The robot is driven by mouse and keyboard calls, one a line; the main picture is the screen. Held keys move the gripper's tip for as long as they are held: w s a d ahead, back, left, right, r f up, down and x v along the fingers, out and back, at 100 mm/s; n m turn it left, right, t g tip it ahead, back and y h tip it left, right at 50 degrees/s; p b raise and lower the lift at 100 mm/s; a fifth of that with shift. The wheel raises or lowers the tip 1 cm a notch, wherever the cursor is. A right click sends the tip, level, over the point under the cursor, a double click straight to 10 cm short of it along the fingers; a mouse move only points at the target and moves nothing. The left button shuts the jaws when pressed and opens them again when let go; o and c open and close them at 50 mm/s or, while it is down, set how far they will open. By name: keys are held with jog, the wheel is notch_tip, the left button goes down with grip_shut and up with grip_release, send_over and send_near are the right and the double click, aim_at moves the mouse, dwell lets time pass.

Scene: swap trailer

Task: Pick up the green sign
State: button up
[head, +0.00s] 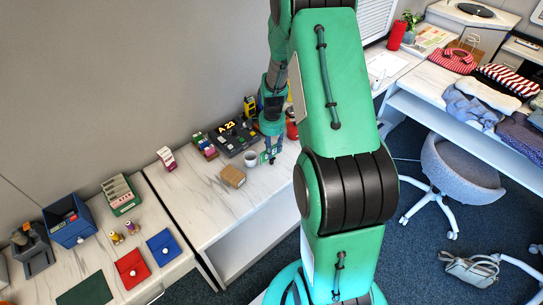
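A small green piece with a pale mark, which looks like the green sign (265,157), stands on the white marble-look counter right of the white cup. My gripper (271,150) points down at it from above, at the end of my green and dark arm. The fingertips are at or very near the sign's upper right part. The fingers are too small to tell whether they are open or shut on it, and whether they touch it. The lower end of the gripper partly overlaps the sign.
A white cup (250,158) stands close on the left, with a cardboard-brown box (233,177) in front. A black device showing "A 23" (233,136) lies behind. A red object (292,129) is close on the right. The counter front (205,222) is clear.

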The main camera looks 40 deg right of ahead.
jog(key=shift+f, duration=1.05)
jog(key=shift+f, duration=0.25)
dwell(0.4)
grip_shut()
